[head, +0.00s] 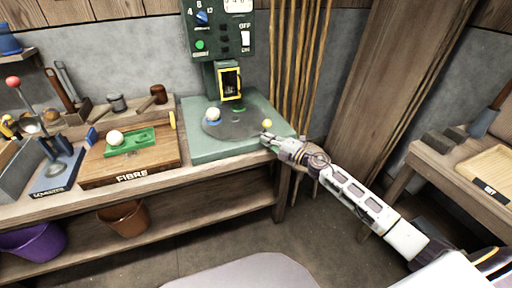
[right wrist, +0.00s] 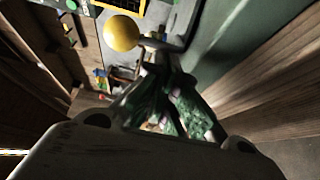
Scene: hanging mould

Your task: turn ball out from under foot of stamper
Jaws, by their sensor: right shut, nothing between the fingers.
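The green stamper (head: 219,40) stands at the back of the bench, with a yellow-framed opening (head: 230,84) above its green base (head: 205,150). A grey round plate (head: 238,127) lies on the base. A white ball (head: 212,114) with some blue on or under it sits at the plate's left, left of the yellow frame. A yellow knob (head: 267,123) stands at the plate's right edge. My right gripper (head: 266,137) is shut and empty, just in front of the knob. In the right wrist view the knob (right wrist: 121,33) is beside the fingertips, not between them. My left gripper is out of view.
A wooden FIBRE block (head: 130,172) with a green tray (head: 150,139) and another white ball (head: 115,137) stands left of the base. Upright canes (head: 293,70) stand behind at the right.

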